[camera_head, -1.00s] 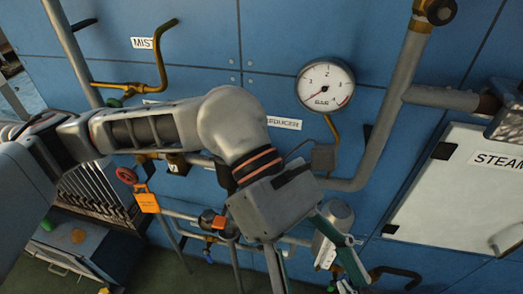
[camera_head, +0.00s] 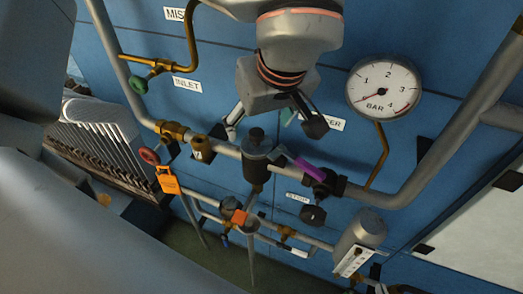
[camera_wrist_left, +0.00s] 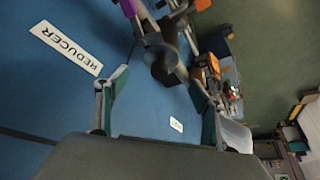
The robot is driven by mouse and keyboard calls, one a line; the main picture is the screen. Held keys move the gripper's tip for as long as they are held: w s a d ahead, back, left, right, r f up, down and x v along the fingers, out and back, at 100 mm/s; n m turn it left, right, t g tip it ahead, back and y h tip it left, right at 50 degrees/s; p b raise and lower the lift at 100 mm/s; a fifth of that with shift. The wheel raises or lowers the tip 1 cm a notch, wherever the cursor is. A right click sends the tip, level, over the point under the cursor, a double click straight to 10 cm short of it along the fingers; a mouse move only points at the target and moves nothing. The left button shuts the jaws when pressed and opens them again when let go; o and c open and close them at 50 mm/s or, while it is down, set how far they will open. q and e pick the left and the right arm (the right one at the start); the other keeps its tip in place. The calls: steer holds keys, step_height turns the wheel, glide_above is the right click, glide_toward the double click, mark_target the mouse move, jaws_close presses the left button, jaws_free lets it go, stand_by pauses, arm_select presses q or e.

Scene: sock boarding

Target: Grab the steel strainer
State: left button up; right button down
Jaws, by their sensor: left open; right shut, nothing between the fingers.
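A dark grey steel fitting (camera_head: 256,165) with a rounded top and hanging body, apparently the strainer, sits on the horizontal pipe near the middle of the head view. I cannot read a label naming it. My left gripper (camera_head: 274,122) is open and empty just above it, in front of the blue panel; its arm hides part of the panel. In the left wrist view, the open fingers (camera_wrist_left: 158,112) straddle bare panel, with dark pipe fittings (camera_wrist_left: 165,65) beyond them and apart from them. My right gripper is not in view.
A purple lever (camera_head: 307,168) and black knob (camera_head: 313,215) are close right of the fitting. A brass fitting (camera_head: 200,148), red handwheel (camera_head: 150,156) and orange tag (camera_head: 170,180) are left. A gauge (camera_head: 384,88) and steel cylinder (camera_head: 365,232) are right.

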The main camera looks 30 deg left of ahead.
mark_target(258, 134)
arm_select(q)
steer(key=p+x, duration=0.1)
steer(key=x, duration=0.5)
steer(key=shift+f, duration=0.35)
steer(key=c, duration=1.9)
steer(key=shift+r, duration=0.1)
